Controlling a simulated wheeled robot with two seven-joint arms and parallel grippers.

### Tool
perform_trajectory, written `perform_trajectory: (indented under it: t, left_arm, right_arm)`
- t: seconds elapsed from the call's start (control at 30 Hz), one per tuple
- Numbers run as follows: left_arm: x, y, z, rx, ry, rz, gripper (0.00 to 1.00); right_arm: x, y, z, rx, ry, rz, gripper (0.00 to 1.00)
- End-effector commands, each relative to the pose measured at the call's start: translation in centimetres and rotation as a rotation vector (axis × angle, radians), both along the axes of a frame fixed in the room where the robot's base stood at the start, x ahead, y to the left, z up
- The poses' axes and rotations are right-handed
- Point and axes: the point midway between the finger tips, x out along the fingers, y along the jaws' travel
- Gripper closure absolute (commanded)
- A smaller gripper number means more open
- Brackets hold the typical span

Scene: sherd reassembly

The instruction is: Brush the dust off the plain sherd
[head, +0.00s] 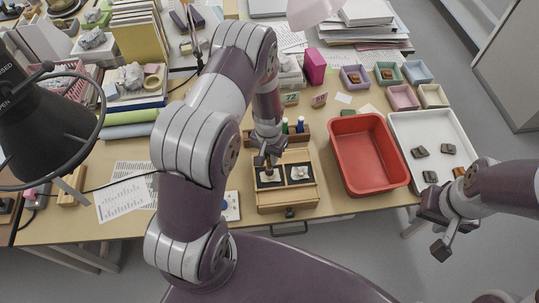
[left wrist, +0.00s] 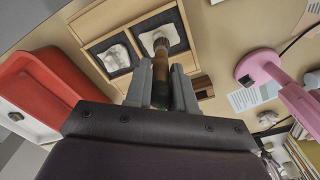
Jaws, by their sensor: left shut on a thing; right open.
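My left gripper (head: 268,160) is shut on a brush (left wrist: 160,66) with a brown handle and pale bristles. The brush points down into one dark-lined compartment of a wooden box (head: 288,208). A pale sherd (left wrist: 166,36) lies there, partly hidden by the bristles; I cannot tell whether they touch it. A second pale sherd (head: 299,172) lies in the other compartment, and it also shows in the left wrist view (left wrist: 115,57). I cannot tell from markings which is plain, nor see dust clearly.
A red tub (head: 368,188) stands right of the box. A white tray (head: 403,124) beyond it holds several small sherds. A wooden rack (head: 300,139) with small bottles stands behind the box. A black lamp (head: 45,120) overhangs the left side.

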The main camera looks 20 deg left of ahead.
Motion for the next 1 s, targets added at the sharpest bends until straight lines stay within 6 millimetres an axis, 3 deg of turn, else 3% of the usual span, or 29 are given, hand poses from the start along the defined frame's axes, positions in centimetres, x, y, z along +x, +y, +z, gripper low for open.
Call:
perform_trajectory:
  t: [0.13, 0.4, 0.63, 1.0]
  left_arm:
    - [0.6, 0.5, 0.0, 0.0, 0.0, 0.0, 1.0]
    - [-0.7, -0.5, 0.0, 0.0, 0.0, 0.0, 1.0]
    - [0.6, 0.4, -0.1, 0.0, -0.001, 0.001, 1.0]
    - [0.7, 0.5, 0.9, 0.0, -0.001, 0.0, 1.0]
  right_arm:
    - [0.0, 0.0, -0.2, 0.0, 0.0, 0.0, 0.57]
    - [0.0, 0.0, 0.2, 0.0, 0.0, 0.0, 0.57]
    - [0.0, 0.0, -0.4, 0.0, 0.0, 0.0, 0.57]
    - [0.0, 0.0, 0.5, 0.0, 0.0, 0.0, 0.57]
